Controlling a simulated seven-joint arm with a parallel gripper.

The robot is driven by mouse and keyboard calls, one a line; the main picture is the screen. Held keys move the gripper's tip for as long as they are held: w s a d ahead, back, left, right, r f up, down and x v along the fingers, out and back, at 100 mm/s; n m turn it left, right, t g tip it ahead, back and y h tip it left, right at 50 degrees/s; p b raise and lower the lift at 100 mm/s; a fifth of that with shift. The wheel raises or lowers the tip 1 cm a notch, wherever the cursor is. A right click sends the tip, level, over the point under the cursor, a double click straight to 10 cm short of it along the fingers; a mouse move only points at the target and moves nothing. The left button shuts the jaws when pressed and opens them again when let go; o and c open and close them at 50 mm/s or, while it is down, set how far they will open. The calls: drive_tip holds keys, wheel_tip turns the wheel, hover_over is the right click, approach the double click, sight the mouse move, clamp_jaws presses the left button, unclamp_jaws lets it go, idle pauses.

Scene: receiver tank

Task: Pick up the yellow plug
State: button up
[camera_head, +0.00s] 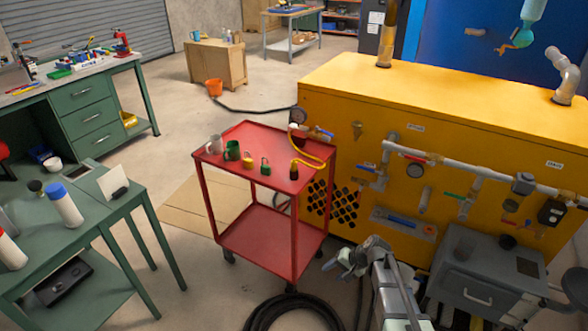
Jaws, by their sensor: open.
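A red cart (240,136) stands in the middle of the view, in front of the yellow tank. A yellow hose (318,160) ends on the shelf's right side at a dark red end piece (293,172). My gripper (345,262) is open and empty, low to the right of the cart, apart from these things.
The yellow tank (470,100) with pipes and valves stands close behind and right of the cart. A grey cabinet (480,275) is at lower right. A black hose coil (290,312) lies on the floor before the cart. Green benches (85,100) are at left.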

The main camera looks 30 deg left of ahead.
drive_tip(key=w+a+r+m+y, duration=0.35)
drive_tip(key=w+a+r, duration=0.25)
drive_tip(key=a+r, duration=0.2)
drive_tip(key=m+t+y, duration=0.6)
drive_tip(key=m+y, duration=0.2)
drive_tip(key=m, duration=1.1)
approach(296, 165)
drive_tip(key=shift+h, duration=0.25)
drive_tip(key=x, duration=0.4)
drive_tip(key=shift+w+a+f, duration=0.25)
drive_tip(key=shift+w+a, duration=0.05)
drive_tip(key=shift+a, duration=0.05)
drive_tip(key=shift+r+x, duration=0.2)
drive_tip(key=shift+x, duration=1.4)
drive_tip(key=shift+r+x, duration=0.2)
drive_tip(key=shift+x, duration=1.4)
drive_tip(key=shift+s, duration=0.2)
drive_tip(key=shift+c, duration=0.4)
clamp_jaws()
